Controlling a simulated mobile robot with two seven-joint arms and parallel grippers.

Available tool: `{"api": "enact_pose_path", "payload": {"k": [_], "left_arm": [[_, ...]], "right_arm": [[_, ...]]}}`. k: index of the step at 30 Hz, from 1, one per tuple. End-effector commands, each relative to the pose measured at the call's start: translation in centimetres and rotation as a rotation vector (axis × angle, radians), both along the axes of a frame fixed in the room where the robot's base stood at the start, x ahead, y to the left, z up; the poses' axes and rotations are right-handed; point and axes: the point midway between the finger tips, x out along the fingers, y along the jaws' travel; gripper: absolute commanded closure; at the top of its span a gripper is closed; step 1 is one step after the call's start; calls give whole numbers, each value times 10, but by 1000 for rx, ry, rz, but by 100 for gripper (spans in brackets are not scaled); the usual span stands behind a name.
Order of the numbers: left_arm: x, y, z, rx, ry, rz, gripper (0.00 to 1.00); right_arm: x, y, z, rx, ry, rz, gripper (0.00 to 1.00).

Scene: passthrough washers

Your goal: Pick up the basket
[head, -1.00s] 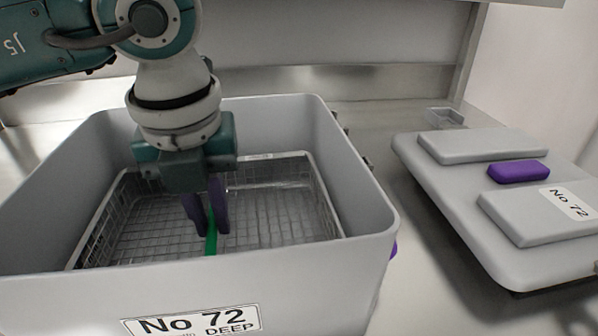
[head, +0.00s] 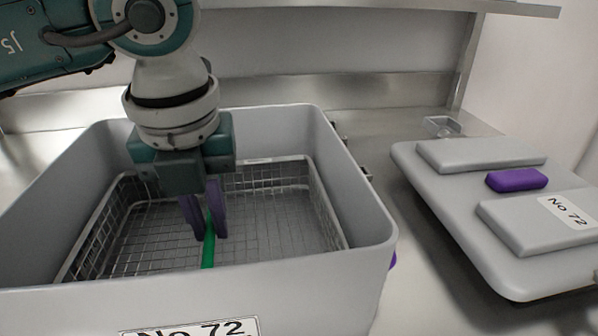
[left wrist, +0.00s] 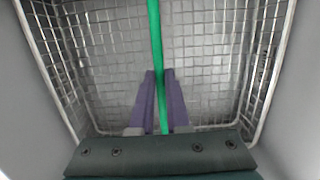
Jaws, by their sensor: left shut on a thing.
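The basket is a silver wire mesh basket (head: 275,215) inside a deep grey bin (head: 362,205). It also shows in the left wrist view (left wrist: 215,50), with its wire walls on both sides. A green handle bar (head: 208,252) runs across the basket and also shows in the left wrist view (left wrist: 154,30). My left gripper (head: 207,232) reaches down into the bin from above. Its purple fingers are shut on the green handle, one on each side of it. The handle's far part is hidden behind the fingers. My right gripper is not in view.
A grey lid (head: 440,200) with a purple grip (head: 517,180) lies on the steel counter right of the bin. A small clear container (head: 442,126) stands behind it. The bin walls surround the basket closely. A shelf edge (head: 480,6) runs above at the back.

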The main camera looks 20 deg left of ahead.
Motion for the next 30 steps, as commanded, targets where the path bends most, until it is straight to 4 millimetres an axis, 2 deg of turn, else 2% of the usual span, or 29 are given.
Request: {"api": "enact_pose_path", "payload": {"k": [5,16,21,24,30], "left_arm": [[2,0,29,0,-7,-1,100],[1,0,112,1,-7,-1,100],[1,1,148,3,-6,0,100],[1,1,165,4,-6,-1,100],[1,1,185,3,-3,0,100]], "right_arm": [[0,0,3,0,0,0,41],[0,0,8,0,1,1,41],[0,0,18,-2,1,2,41],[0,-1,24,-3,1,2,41],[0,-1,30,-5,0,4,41]]}}
